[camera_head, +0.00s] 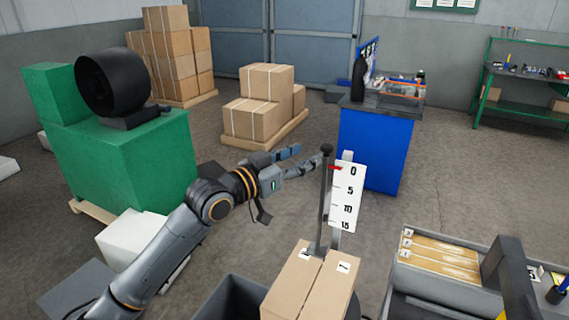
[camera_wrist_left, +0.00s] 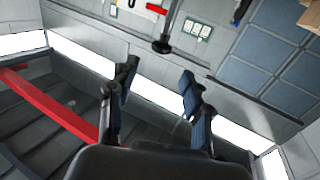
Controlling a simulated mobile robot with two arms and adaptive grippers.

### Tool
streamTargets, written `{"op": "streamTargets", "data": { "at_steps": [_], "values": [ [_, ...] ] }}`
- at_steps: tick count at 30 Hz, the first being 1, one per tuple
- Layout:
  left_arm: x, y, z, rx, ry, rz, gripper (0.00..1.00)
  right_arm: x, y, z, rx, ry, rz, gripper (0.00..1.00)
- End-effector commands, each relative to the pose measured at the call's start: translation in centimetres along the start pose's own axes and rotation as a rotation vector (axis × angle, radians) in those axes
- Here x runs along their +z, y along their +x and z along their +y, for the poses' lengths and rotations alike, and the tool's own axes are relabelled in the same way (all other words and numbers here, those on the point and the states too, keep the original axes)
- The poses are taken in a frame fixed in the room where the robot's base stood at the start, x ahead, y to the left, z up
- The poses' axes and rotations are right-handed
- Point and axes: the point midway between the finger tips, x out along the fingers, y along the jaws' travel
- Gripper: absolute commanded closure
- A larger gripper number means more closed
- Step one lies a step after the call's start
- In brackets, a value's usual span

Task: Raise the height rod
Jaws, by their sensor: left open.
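The height rod (camera_head: 324,195) is a thin dark upright rod with a black knob on top. It stands beside a white scale plate (camera_head: 346,200) marked 0 to 15, with a red pointer near the 0. My left gripper (camera_head: 308,155) is open and empty, its fingers pointing at the rod's top just left of the knob. In the left wrist view, which looks upside down, the knob (camera_wrist_left: 162,46) shows beyond and between the open fingertips (camera_wrist_left: 158,73). I cannot tell whether the fingers touch the rod. My right gripper is not in view.
A green cabinet (camera_head: 125,165) is at left and a blue cabinet (camera_head: 372,145) behind the scale. Floor between them is clear.

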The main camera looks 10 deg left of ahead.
Motion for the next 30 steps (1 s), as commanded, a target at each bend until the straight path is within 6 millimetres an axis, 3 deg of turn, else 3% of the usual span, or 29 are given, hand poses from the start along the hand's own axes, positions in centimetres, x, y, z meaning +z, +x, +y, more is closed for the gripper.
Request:
{"op": "streamTargets", "data": {
  "at_steps": [3,9,23,26,29,30],
  "values": [
    [0.1,-2.6,-0.1,-0.002,0.003,-0.001,0.50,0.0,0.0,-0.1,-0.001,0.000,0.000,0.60],
    [0.0,-5.1,0.0,-0.001,0.001,0.001,0.50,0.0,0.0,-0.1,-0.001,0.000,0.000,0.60],
    [0.2,-5.7,-0.2,-0.005,-0.003,-0.001,0.50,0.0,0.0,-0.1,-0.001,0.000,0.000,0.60],
    [2.5,-5.3,-1.5,-0.038,-0.025,-0.024,0.50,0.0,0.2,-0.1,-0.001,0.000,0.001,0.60],
    [7.2,-5.0,-4.1,-0.106,-0.063,-0.074,0.50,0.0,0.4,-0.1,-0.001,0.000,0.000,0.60],
    [9.8,-4.9,-5.3,-0.140,-0.082,-0.103,0.50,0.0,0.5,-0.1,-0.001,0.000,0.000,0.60]
  ]
}}
